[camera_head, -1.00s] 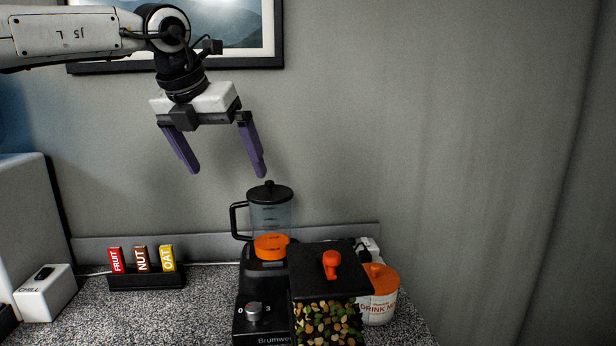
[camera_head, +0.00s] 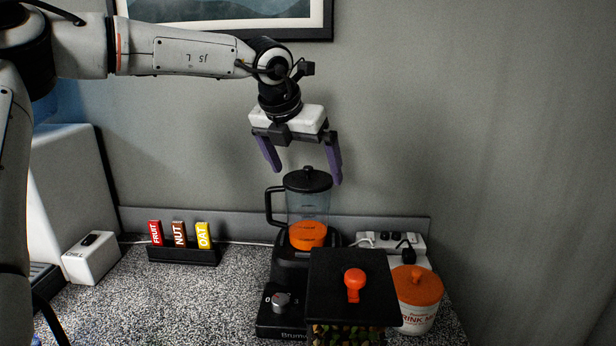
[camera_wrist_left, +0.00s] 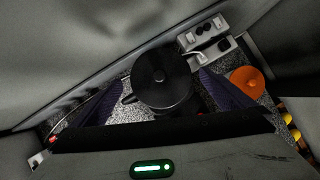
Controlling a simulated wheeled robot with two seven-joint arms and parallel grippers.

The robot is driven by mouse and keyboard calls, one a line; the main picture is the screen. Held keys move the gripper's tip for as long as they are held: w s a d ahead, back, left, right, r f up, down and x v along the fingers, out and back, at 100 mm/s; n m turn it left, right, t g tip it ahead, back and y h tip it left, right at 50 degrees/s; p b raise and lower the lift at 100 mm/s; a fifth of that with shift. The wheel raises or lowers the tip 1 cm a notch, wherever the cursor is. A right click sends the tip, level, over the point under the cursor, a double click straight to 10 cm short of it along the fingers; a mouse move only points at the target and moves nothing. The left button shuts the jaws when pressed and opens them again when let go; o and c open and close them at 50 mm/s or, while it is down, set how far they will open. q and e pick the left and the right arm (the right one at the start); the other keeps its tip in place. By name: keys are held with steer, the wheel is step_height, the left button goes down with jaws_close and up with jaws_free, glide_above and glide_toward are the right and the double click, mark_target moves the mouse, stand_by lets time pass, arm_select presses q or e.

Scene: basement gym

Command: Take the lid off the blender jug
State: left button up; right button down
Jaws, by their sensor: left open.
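The blender jug (camera_head: 308,208) is clear, with orange contents at the bottom and a black handle on its left. It stands upright on its black base (camera_head: 292,270). The round black lid (camera_head: 308,180) with a small knob sits on the jug; it also shows from above in the left wrist view (camera_wrist_left: 162,72). My left gripper (camera_head: 307,176) is open and empty, pointing down. Its purple fingers appear on either side of the lid in both views, with their tips around lid height. I see no clear contact with the lid. My right gripper is not in view.
A black-topped container (camera_head: 350,285) with an orange knob stands in front of the blender. An orange-lidded drink tub (camera_head: 417,298) and a power strip (camera_head: 392,241) are to the right. A bar rack (camera_head: 183,255) and white box (camera_head: 91,258) are left, with bare speckled counter before them.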

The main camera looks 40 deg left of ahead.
arm_select(q)
steer(key=shift+w+a+f, duration=0.1)
steer(key=shift+w+f, duration=0.15)
steer(key=shift+f, duration=0.15)
steer(key=shift+c, duration=0.3)
steer(key=c, duration=1)
steer(key=shift+o, duration=0.2)
